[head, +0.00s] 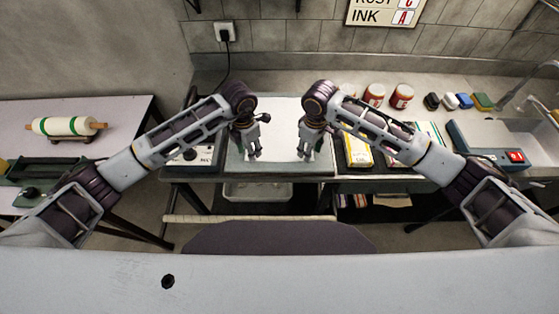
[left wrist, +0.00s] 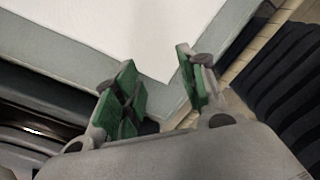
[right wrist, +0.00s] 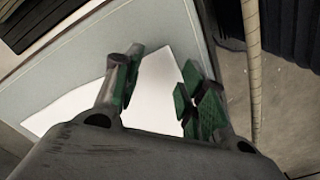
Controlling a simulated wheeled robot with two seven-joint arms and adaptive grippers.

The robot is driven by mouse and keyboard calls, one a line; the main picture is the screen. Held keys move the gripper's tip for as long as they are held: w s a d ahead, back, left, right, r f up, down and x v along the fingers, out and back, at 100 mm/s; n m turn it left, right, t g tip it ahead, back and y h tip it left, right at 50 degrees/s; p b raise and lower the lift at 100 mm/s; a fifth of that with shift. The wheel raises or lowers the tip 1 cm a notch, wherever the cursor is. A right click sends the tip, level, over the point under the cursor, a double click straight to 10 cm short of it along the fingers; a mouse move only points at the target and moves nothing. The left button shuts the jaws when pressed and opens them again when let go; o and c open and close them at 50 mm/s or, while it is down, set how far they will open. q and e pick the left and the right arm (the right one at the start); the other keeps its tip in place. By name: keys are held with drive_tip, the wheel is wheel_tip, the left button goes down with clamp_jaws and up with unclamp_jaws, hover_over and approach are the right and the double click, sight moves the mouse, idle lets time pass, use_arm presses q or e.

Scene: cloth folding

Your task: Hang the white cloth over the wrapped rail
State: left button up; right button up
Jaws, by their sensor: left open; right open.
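The white cloth (head: 279,125) lies flat on a grey board between my two grippers. Its corner shows in the left wrist view (left wrist: 140,35), and part of it shows in the right wrist view (right wrist: 155,95). My left gripper (head: 254,156) is open and empty at the cloth's near left corner. My right gripper (head: 305,156) is open and empty at its near right corner. Whether the fingers touch the cloth, I cannot tell. The wrapped rail (head: 250,218), pale and cord-like, runs across in front of the table, lower than its top. Nothing hangs on it.
The grey board (head: 235,160) bears the cloth. Yellow packs (head: 357,150) and red-labelled jars (head: 375,94) stand to the right, near a sink (head: 510,130). A white bin (head: 257,191) sits beneath the table. A rolling pin (head: 66,126) lies on the left table.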

use_arm(q)
drive_tip(key=shift+f, duration=0.7)
use_arm(e)
drive_tip(key=shift+f, duration=0.7)
use_arm(q)
drive_tip(key=shift+f, duration=0.15)
use_arm(e)
drive_tip(key=shift+f, duration=0.2)
use_arm(q)
drive_tip(key=shift+c, duration=0.2)
use_arm(e)
drive_tip(key=shift+c, duration=0.2)
use_arm(q)
drive_tip(key=c, duration=0.5)
use_arm(e)
drive_tip(key=c, duration=0.5)
use_arm(q)
drive_tip(key=shift+s+f, duration=0.1)
drive_tip(key=shift+f, duration=0.05)
clamp_jaws()
use_arm(e)
drive_tip(key=shift+s+f, duration=0.1)
clamp_jaws()
drive_tip(key=shift+d, duration=0.1)
use_arm(q)
drive_tip(key=shift+r, duration=0.3)
use_arm(e)
drive_tip(key=shift+r, duration=0.25)
